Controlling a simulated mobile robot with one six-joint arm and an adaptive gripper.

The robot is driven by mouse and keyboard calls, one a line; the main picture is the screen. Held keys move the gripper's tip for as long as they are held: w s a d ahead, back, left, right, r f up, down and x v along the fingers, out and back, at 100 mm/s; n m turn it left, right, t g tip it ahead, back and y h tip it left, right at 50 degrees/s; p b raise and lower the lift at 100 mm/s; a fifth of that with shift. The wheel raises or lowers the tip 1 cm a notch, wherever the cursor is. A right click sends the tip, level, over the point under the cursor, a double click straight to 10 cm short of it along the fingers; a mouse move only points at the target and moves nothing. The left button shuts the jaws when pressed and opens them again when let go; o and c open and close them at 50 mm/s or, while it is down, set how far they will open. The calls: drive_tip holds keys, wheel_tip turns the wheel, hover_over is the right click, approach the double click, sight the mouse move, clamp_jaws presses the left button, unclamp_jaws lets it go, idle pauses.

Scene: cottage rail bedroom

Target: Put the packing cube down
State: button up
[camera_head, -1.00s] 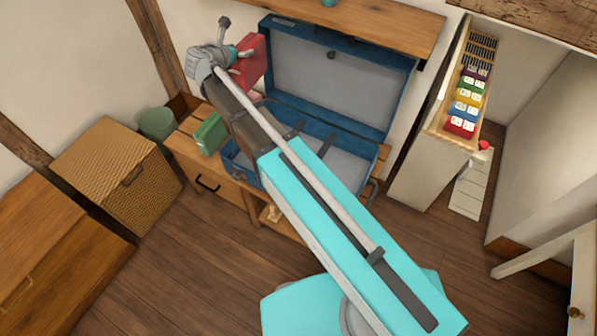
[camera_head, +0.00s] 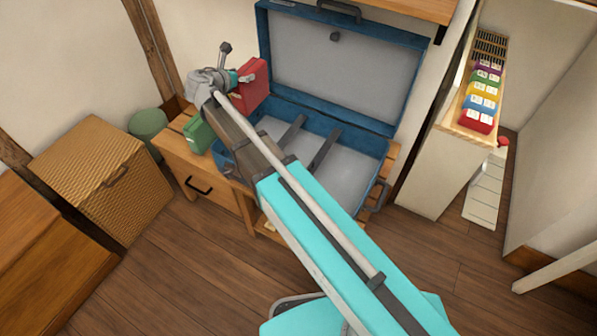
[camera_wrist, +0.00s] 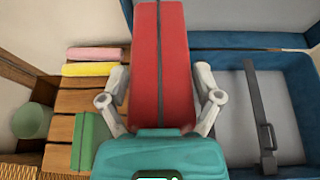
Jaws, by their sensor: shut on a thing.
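The red packing cube (camera_head: 254,88) is in my gripper (camera_head: 234,78), raised at the left edge of the open blue suitcase (camera_head: 384,152). In the wrist view the red cube (camera_wrist: 160,65) stands lengthwise between the two grey fingers of my gripper (camera_wrist: 161,92), which are shut on its sides. The suitcase (camera_wrist: 288,62) lies to the right there, its grey inside bare apart from dark straps. The cube hides the suitcase's left part. A green cube (camera_head: 198,135) stands on the wooden bench (camera_head: 176,143), left of the suitcase.
In the wrist view a pink roll (camera_wrist: 95,53), a yellow roll (camera_wrist: 91,69) and the green cube (camera_wrist: 88,140) lie on the slats. A green bin (camera_head: 147,124) and wicker chest (camera_head: 100,180) stand left. A white shelf unit (camera_head: 430,170) with several coloured blocks stands right.

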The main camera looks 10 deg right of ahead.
sight(246, 104)
drive_tip(key=shift+h, duration=0.3)
wheel_tip(246, 104, down, 12)
drive_tip(key=b, duration=1)
drive_tip(key=shift+s+r, duration=0.1)
drive_tip(key=shift+s, duration=0.05)
drive_tip(key=shift+b, duration=0.3)
wheel_tip(246, 104, down, 6)
drive_tip(key=b, duration=0.6)
drive_tip(key=shift+f+b, duration=1.95)
drive_tip(key=shift+f, duration=0.15)
drive_tip(key=o, duration=1.1)
